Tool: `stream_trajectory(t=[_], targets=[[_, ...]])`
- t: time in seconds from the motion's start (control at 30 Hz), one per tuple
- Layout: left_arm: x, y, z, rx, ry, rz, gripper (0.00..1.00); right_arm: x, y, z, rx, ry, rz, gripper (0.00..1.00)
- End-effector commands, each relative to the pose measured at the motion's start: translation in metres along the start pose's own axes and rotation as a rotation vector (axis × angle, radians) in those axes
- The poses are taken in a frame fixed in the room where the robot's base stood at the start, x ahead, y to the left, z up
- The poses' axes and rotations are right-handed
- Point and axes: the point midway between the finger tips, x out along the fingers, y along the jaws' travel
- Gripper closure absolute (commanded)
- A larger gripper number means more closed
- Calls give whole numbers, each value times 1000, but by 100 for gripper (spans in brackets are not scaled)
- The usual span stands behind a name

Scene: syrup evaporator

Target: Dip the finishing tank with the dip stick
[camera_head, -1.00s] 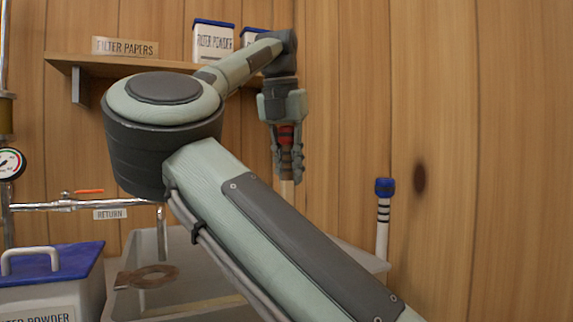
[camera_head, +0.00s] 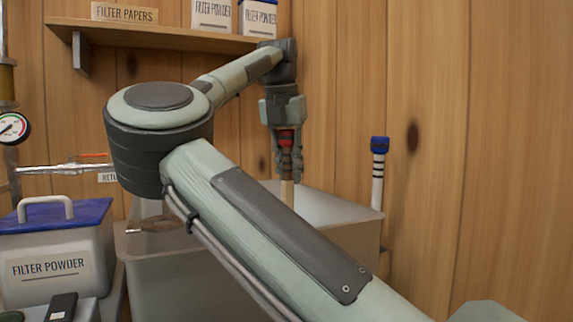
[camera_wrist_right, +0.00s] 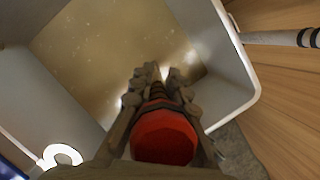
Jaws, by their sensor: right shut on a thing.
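My right gripper (camera_head: 288,165) is shut on the red-topped dip stick (camera_head: 287,138). Its pale wooden shaft (camera_head: 287,192) points down over the open grey-white finishing tank (camera_head: 165,285). My own arm hides much of the tank and the stick's lower end. In the right wrist view the red top (camera_wrist_right: 164,137) sits between my right gripper's fingers (camera_wrist_right: 158,80). Below them the tank (camera_wrist_right: 237,58) holds amber, shiny liquid (camera_wrist_right: 110,40). I cannot tell whether the stick's tip touches the liquid. My left gripper is not in view.
A white stick with a blue cap (camera_head: 379,145) and black bands stands upright by the tank's right side. A lidded filter powder bin (camera_head: 50,268) is at the left. A shelf (camera_head: 160,36) with filter powder tubs is above. A wooden wall closes the right.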

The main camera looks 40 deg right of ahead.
Motion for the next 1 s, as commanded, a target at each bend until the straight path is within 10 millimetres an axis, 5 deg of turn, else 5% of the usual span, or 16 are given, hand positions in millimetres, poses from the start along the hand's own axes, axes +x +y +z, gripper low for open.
stream_trajectory(t=[1.0], targets=[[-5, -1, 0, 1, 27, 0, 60, 13, -1, -2, 2, -1, 0, 100]])
